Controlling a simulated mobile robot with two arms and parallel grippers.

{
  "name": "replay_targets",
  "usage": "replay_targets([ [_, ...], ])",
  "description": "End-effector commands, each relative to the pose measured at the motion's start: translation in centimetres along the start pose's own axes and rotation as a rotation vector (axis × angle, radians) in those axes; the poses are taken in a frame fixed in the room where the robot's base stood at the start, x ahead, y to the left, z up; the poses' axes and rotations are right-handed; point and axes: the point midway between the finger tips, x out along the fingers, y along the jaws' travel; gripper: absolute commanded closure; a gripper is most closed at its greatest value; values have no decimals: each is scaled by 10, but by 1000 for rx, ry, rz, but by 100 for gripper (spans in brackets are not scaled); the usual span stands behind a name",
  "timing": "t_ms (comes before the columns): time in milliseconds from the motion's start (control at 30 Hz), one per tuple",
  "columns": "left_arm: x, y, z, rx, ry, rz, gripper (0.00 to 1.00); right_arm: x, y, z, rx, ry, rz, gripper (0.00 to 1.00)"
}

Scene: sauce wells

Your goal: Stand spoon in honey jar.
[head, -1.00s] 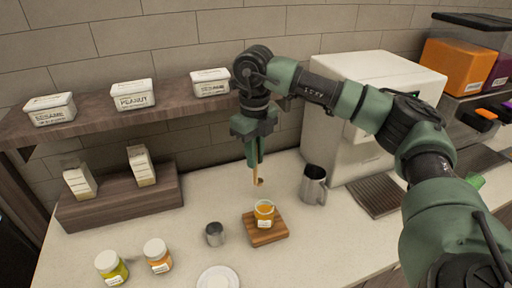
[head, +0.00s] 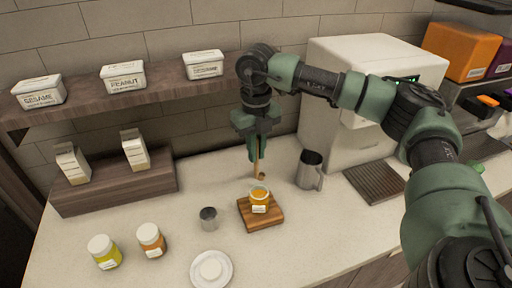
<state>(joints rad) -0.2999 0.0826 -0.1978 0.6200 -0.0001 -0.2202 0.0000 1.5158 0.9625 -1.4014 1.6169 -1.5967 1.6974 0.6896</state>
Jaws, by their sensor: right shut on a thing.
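A small honey jar (head: 259,202), open and filled with orange-gold honey, stands upright on a square wooden board (head: 262,222) on the counter. My right gripper (head: 257,153) points down behind and above the jar. It is shut on a thin wooden spoon (head: 259,170), which hangs nearly upright with its dark, rounded end low. In the picture the spoon's lower end is just above the jar's rim; whether it is over the opening or behind it, I cannot tell. My left gripper is not in view.
A small metal cup (head: 208,219) stands left of the board, a steel pitcher (head: 310,170) to its right. Two lidded jars (head: 151,240) and a white saucer (head: 211,270) are in front. A white machine (head: 365,70) stands behind; a shelf (head: 140,98) with tubs overhangs the back.

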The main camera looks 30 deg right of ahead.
Motion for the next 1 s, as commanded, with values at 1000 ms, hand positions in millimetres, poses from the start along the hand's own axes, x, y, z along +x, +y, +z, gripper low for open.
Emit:
replay_targets([
  [1000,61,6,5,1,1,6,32,84,0,0,-1,-1,0,100],
])
